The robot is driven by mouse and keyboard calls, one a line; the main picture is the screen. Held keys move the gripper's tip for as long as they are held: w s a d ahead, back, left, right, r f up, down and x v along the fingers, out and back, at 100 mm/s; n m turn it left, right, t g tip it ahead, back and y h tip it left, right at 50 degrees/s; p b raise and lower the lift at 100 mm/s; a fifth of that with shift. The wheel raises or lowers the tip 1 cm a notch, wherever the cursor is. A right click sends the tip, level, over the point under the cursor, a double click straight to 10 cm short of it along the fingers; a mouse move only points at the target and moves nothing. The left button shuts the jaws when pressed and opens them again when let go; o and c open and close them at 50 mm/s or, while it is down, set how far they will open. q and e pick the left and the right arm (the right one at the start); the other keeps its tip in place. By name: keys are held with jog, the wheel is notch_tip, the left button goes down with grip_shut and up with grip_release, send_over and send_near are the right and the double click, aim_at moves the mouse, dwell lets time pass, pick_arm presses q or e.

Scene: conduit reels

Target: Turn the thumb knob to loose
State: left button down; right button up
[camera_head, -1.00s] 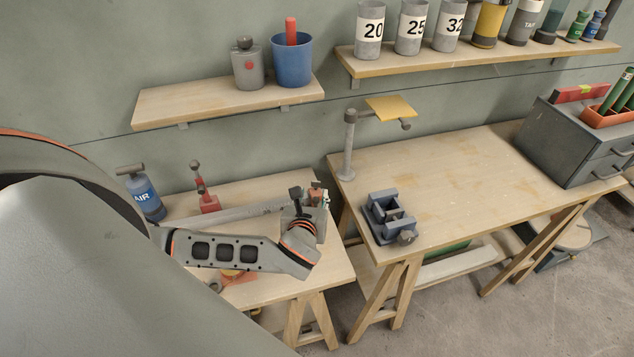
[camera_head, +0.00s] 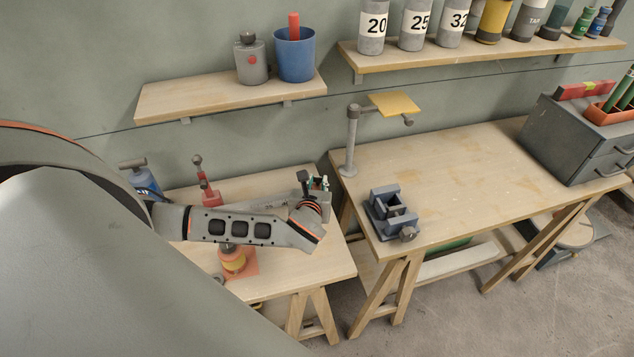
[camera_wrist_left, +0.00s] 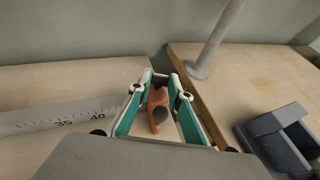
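In the left wrist view an orange-red stop block (camera_wrist_left: 157,97) with a dark round thumb knob (camera_wrist_left: 158,116) shows between the fingers of my left gripper (camera_wrist_left: 160,82). The fingers have teal pads and stand apart on both sides of the block. I cannot tell whether they touch it. In the head view my left gripper (camera_head: 318,184) is over the right end of the left bench, and the wrist hides the block there. A ruler rail (camera_wrist_left: 65,116) with printed numbers lies to the left in the wrist view. My right gripper is not in view.
On the left bench (camera_head: 290,262) stand a red clamp-like tool (camera_head: 206,188), a blue can (camera_head: 145,180) and an orange item (camera_head: 235,262). The right bench (camera_head: 460,170) holds a blue-grey vise (camera_head: 390,212) and a post (camera_head: 351,142) with a yellow plate.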

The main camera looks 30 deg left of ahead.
pick_arm(q)
jog(key=shift+d, duration=0.1)
jog(key=shift+w+d+n+g+y, duration=0.15)
jog(key=shift+n+g+y, duration=0.15)
jog(key=shift+n+y, duration=0.4)
jog(key=shift+w+d+n+g+y, duration=0.1)
jog(key=shift+w+n+g+y, duration=0.1)
jog(key=shift+n+g+y, duration=1.3)
jog(key=shift+n, duration=0.3)
jog(key=c, duration=1.8)
grip_release()
jog(key=shift+c, duration=0.2)
